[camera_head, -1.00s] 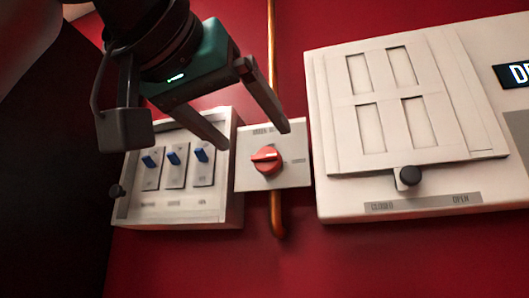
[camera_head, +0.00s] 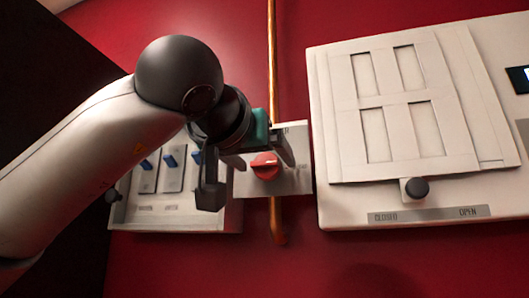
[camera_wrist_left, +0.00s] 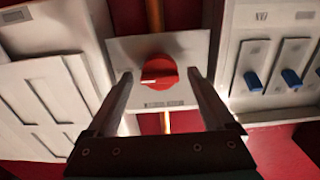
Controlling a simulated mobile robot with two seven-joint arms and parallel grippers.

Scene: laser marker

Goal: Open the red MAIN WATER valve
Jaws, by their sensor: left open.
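The red valve knob (camera_head: 265,166) sits on a pale square plate (camera_head: 293,181) in front of a copper pipe. Its white pointer mark lies roughly horizontal. My left gripper (camera_head: 270,150) is just in front of the plate, over the upper part of the knob, and partly hides it. In the left wrist view the knob (camera_wrist_left: 160,71) shows between the two spread fingers of my left gripper (camera_wrist_left: 160,76), with gaps on both sides. The fingers are open and hold nothing. The plate's lettering is too small to read. My right gripper is not in view.
A box with blue switches (camera_head: 170,160) is left of the plate, partly behind my left arm. A large pale panel with a door (camera_head: 405,105), a dark knob (camera_head: 416,188) and a CLOSED/OPEN strip (camera_head: 425,214) is close on the right. The copper pipe (camera_head: 271,60) runs vertically.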

